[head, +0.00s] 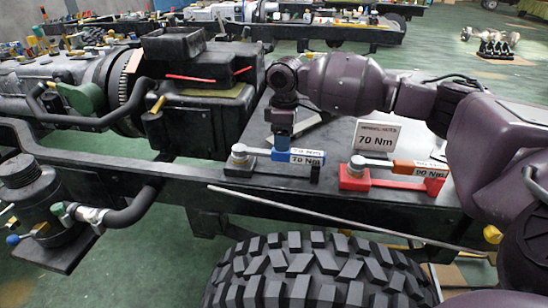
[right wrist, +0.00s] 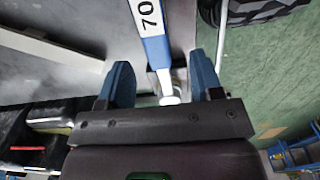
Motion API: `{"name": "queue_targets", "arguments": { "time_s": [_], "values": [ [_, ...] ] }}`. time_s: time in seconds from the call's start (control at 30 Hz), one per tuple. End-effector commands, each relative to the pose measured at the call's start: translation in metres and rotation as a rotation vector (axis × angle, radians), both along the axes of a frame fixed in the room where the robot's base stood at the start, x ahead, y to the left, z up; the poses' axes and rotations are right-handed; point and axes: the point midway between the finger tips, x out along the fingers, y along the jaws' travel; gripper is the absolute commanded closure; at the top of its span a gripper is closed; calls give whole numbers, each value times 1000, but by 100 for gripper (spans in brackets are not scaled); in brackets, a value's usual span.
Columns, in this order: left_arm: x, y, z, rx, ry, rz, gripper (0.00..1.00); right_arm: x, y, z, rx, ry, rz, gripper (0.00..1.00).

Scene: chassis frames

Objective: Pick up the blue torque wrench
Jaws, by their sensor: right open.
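The blue torque wrench (head: 258,152) lies across a black holder on the grey frame plate, with a "70 Nm" label on its handle. My right gripper (head: 282,142) points down from above, right over the blue part of its handle. In the right wrist view the blue handle of the wrench (right wrist: 157,52) runs between the two blue fingers of my right gripper (right wrist: 162,82). The fingers are open, with a gap on each side of the handle. My left gripper is not in view.
A second wrench with an orange handle (head: 404,166) lies on a red holder (head: 354,181) to the right. A "70 Nm" sign (head: 377,139) stands behind. A large tyre (head: 315,270) and a thin rod (head: 330,218) are in front. Dark machinery (head: 200,115) stands left.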

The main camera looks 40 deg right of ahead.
Motion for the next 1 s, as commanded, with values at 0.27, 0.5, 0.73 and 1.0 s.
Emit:
{"name": "queue_targets", "arguments": {
  "time_s": [0.27,0.5,0.73,1.0],
  "values": [
    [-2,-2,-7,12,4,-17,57,1,-2,-23,-2,5,0,40],
    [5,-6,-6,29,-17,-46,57,1,-4,-55,-2,7,0,40],
    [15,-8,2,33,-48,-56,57,2,-3,-54,-1,-3,0,40],
    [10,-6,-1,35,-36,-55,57,2,-3,-54,-1,-2,0,73]
  ]
}}
